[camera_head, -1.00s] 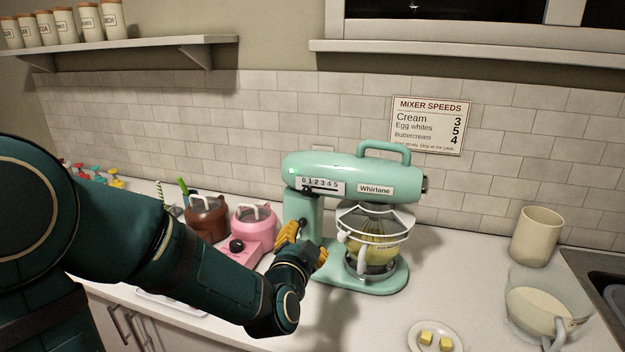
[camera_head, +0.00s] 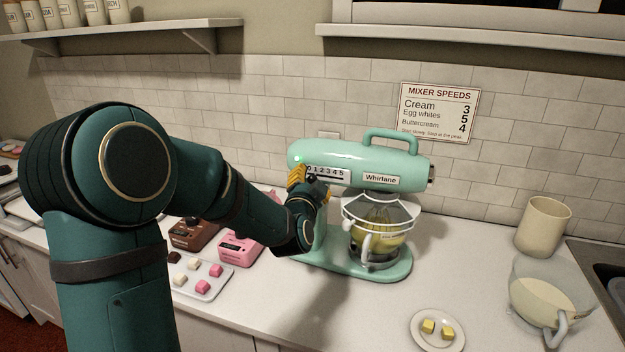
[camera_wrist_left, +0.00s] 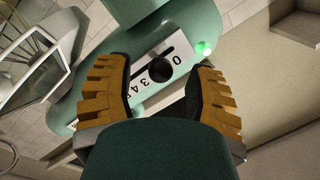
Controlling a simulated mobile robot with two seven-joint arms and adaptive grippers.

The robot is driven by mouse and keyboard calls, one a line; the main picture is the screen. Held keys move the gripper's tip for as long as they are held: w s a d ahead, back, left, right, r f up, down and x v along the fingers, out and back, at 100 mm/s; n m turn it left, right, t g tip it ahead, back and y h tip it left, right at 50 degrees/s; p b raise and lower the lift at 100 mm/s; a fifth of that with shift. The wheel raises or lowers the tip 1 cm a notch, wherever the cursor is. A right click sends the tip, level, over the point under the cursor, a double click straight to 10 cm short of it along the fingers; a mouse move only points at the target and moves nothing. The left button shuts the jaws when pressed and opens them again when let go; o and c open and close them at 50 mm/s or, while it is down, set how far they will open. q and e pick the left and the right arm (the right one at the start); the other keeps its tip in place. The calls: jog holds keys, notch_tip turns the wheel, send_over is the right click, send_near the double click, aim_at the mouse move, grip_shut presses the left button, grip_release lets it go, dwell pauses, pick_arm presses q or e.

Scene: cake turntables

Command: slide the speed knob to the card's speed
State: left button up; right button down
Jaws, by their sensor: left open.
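The mint stand mixer (camera_head: 355,160) carries a white speed scale (camera_head: 330,173) marked 0 to 5. The black speed knob (camera_wrist_left: 160,70) shows in the left wrist view near the 0 end, covering some digits; 0 and 3 onward show. My left gripper (camera_head: 312,184) is open at the scale's left end. In the wrist view its orange fingers (camera_wrist_left: 160,88) stand on either side of the knob, apart from it. The wall card (camera_head: 438,112) reads Cream 3, Egg whites 5, Buttercream 4. My right gripper is out of view.
The glass mixer bowl (camera_head: 372,240) holds something yellow under a white guard. A plate with yellow cubes (camera_head: 437,345), a jug (camera_head: 545,300) and a beige canister (camera_head: 543,226) stand right. Pink and brown appliances and a tray (camera_head: 195,291) of cubes sit left.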

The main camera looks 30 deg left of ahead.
aim_at(339, 176)
pick_arm(q)
jog(key=shift+x, duration=0.85)
grip_shut()
jog(key=d, duration=0.2)
jog(key=w+d, duration=0.1)
jog(key=d, duration=0.3)
jog(key=shift+w, duration=0.25)
grip_release()
jog(key=shift+a, duration=0.1)
jog(key=shift+s, duration=0.1)
